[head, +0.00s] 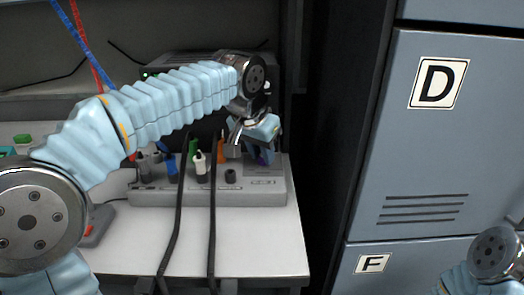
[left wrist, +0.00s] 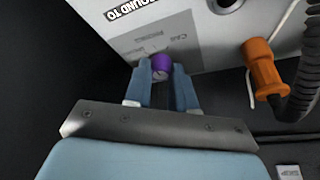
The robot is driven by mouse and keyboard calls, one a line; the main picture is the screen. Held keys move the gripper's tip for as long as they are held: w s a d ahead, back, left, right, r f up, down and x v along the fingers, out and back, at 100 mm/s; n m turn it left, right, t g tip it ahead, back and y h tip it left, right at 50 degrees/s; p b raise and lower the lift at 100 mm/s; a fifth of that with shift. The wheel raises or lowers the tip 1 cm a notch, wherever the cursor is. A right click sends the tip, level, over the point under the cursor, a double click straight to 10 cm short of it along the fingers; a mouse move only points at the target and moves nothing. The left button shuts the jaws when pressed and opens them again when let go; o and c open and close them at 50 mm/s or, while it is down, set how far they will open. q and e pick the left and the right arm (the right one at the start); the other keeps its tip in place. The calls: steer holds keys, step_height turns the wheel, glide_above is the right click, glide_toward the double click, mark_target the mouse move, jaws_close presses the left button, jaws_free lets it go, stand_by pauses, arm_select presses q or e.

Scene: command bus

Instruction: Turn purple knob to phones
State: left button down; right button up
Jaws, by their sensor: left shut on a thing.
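The purple knob (left wrist: 162,64) sits on the light grey panel (left wrist: 200,28); in the head view it is a small purple patch (head: 262,159) at the right part of the grey console (head: 225,197). My left gripper (left wrist: 161,82) has its two blue fingers closed on either side of the knob; in the head view, the gripper (head: 258,152) points down at the console and mostly covers the knob. Upside-down lettering lies near the knob, but the small labels are too blurred to read. My right gripper is out of view; only part of my right arm shows.
An orange plug (left wrist: 262,68) with a dark coiled cord is right of the knob. Several coloured plugs, including a white one (head: 201,168), stand on the console, with two black cables (head: 212,220) hanging in front. Grey lockers (head: 430,140) stand at right.

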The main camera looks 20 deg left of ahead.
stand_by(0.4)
arm_select(q)
steer(key=c, duration=1)
jaws_free()
steer(key=shift+o, duration=0.2)
steer(key=shift+r, duration=0.1)
steer(key=v, duration=1.3)
steer(key=shift+r, duration=0.25)
steer(key=shift+s+a, duration=0.1)
